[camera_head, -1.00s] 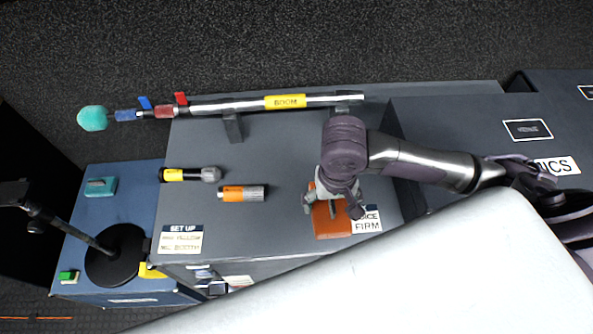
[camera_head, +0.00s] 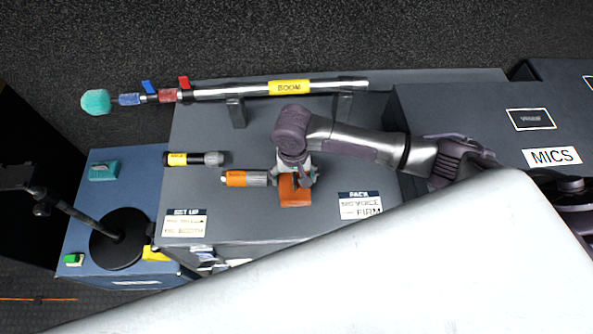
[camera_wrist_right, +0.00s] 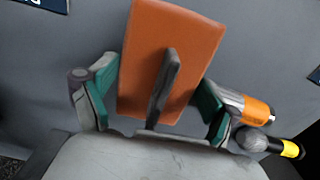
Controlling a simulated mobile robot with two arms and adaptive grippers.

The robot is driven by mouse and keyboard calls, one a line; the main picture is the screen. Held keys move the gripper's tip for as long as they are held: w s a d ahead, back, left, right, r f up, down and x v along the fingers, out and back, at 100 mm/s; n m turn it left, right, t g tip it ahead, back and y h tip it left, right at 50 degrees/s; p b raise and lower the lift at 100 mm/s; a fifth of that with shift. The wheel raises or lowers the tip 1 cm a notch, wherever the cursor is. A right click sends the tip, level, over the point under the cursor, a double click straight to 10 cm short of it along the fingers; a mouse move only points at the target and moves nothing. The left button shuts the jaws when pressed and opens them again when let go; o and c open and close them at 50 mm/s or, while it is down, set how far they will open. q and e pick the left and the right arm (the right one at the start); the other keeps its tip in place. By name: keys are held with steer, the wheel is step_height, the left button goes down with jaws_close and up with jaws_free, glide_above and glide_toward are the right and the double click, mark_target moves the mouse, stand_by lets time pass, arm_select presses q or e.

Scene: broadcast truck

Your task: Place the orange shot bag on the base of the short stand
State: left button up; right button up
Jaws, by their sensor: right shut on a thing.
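The orange shot bag (camera_head: 293,190) is in my right gripper (camera_head: 297,180), above the grey table top. In the right wrist view the bag (camera_wrist_right: 172,60) has a dark strap or handle between the teal-padded fingers of the gripper (camera_wrist_right: 155,90). The short stand has a round black base (camera_head: 120,238) on the blue case at the left of the head view. Its pole leans up to the left in the picture. A yellow thing (camera_head: 157,254) lies at the base's right edge. My left gripper is not in view.
A microphone with an orange band (camera_head: 240,178) lies just left of the bag. A yellow-banded microphone (camera_head: 190,158) lies farther left. A boom pole (camera_head: 290,87) rests on supports along the table's back. Cards lie near the front edge. A teal item (camera_head: 103,171) and a green one (camera_head: 73,260) sit on the blue case (camera_head: 85,215).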

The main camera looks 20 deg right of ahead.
steer(key=shift+w+f, duration=0.1)
steer(key=shift+f, duration=0.65)
steer(key=o, duration=1.6)
steer(key=shift+f, duration=0.2)
steer(key=shift+c, duration=0.2)
